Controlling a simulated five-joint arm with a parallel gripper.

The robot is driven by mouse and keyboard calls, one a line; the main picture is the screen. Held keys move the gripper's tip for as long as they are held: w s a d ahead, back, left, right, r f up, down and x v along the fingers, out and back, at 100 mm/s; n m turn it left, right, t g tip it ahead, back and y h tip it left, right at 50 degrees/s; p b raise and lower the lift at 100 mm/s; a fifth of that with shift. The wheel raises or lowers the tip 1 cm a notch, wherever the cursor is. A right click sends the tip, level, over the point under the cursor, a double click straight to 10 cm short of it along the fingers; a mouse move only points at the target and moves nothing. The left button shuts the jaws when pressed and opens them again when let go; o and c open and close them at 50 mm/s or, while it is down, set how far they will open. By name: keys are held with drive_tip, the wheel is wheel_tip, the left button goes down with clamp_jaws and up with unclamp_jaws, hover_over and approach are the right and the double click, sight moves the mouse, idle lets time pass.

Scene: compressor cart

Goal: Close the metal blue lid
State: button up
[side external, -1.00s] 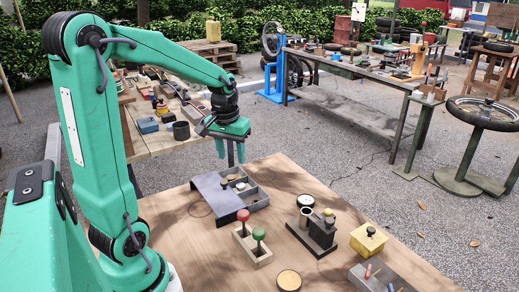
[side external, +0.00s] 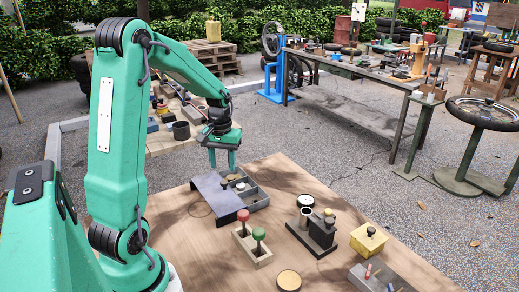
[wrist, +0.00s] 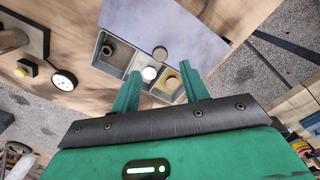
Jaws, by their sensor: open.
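The blue-grey metal lid (side external: 217,198) is a flat plate folded open to the left of a grey box (side external: 262,206) with compartments. In the wrist view the lid (wrist: 165,22) fills the top middle, with a small round knob (wrist: 160,53) near the box edge. The box's compartments (wrist: 137,60) are uncovered and hold a dark round part, a white round part and a brass-coloured one. My gripper (side external: 222,163) points down above the lid and box, its two green fingers apart with nothing between them. In the wrist view my gripper (wrist: 160,82) partly covers the compartments.
A wooden block with red and green knobs (side external: 252,246), a dark fixture (side external: 316,233), a gauge (side external: 305,201) and a yellow box (side external: 368,240) stand on the wooden table. A round disc (side external: 289,280) lies in front. Bare tabletop lies left of the lid.

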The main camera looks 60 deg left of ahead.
sight(224, 182)
drive_tip(key=shift+f, duration=3.1)
drive_tip(key=shift+c, duration=0.3)
clamp_jaws()
